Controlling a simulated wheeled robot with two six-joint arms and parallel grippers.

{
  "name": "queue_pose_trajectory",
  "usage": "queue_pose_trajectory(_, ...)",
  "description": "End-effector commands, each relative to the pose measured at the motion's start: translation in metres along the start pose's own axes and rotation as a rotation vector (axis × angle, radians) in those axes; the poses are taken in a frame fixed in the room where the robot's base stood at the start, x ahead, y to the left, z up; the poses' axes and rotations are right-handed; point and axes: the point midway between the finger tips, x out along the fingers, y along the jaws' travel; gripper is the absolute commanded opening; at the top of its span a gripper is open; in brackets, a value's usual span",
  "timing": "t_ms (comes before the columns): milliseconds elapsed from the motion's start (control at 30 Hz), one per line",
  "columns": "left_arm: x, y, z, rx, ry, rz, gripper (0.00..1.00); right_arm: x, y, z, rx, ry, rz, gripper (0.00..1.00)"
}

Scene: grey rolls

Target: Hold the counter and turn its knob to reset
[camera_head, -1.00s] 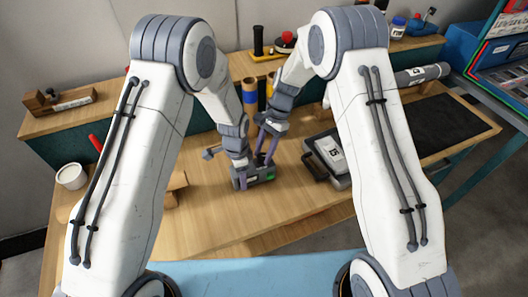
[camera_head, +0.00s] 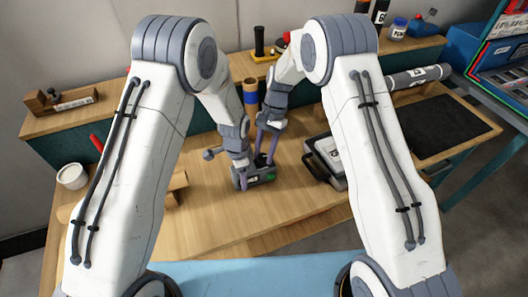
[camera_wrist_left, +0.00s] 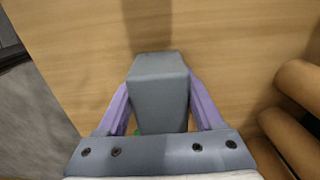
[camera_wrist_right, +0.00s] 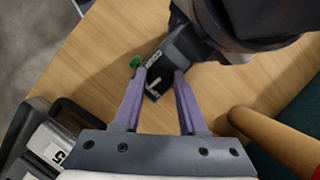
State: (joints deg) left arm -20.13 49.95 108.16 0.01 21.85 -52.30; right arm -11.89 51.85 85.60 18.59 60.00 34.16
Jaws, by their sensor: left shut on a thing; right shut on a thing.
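The counter (camera_head: 258,178) is a small dark grey box with a green part on its front, near the middle of the table. My left gripper (camera_head: 241,176) is shut on its body from the left. In the left wrist view, the counter's grey casing (camera_wrist_left: 158,90) fills the space between the purple fingers. My right gripper (camera_head: 264,157) reaches down onto the counter's top and is shut on the dark knob there, mostly hidden by the fingers. In the right wrist view, the fingertips (camera_wrist_right: 159,72) meet the counter's dark face (camera_wrist_right: 155,86), which has white markings; the green part (camera_wrist_right: 135,61) sticks out beside them.
Brown tubes (camera_head: 178,182) lie to the left, near a white cup (camera_head: 72,176). The tabletop in front of the counter is clear.

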Motion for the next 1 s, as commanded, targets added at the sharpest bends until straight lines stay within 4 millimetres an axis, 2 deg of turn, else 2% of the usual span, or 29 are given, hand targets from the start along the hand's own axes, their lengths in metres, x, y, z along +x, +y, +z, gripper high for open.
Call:
queue_pose_trajectory(33,0.001,0.002,0.001,0.002,-0.004,0.004,0.0,-0.001,-0.001,-0.002,0.0,0.006,-0.004,0.0)
queue_pose_trajectory(67,0.001,0.002,0.001,0.002,-0.004,0.004,0.0,-0.001,-0.001,-0.002,0.0,0.006,-0.004,0.52)
queue_pose_trajectory(100,0.0,0.002,0.001,0.002,-0.004,0.004,0.0,-0.001,-0.001,-0.002,0.0,0.006,-0.004,0.68)
queue_pose_trajectory(133,0.001,0.002,0.001,0.002,-0.004,0.004,0.0,-0.001,-0.001,-0.001,0.0,0.005,-0.004,0.72)
queue_pose_trajectory(433,0.001,0.001,0.001,0.001,-0.002,0.003,0.0,-0.001,0.0,-0.001,0.001,0.002,-0.002,0.72)
queue_pose_trajectory(567,0.0,0.001,0.001,0.0,-0.002,0.002,0.0,-0.011,-0.001,-0.001,0.001,0.005,-0.005,0.72)
queue_pose_trajectory(1000,0.0,0.0,0.0,-0.001,-0.001,0.001,0.0,-0.098,-0.001,-0.001,0.001,0.006,-0.005,0.72)
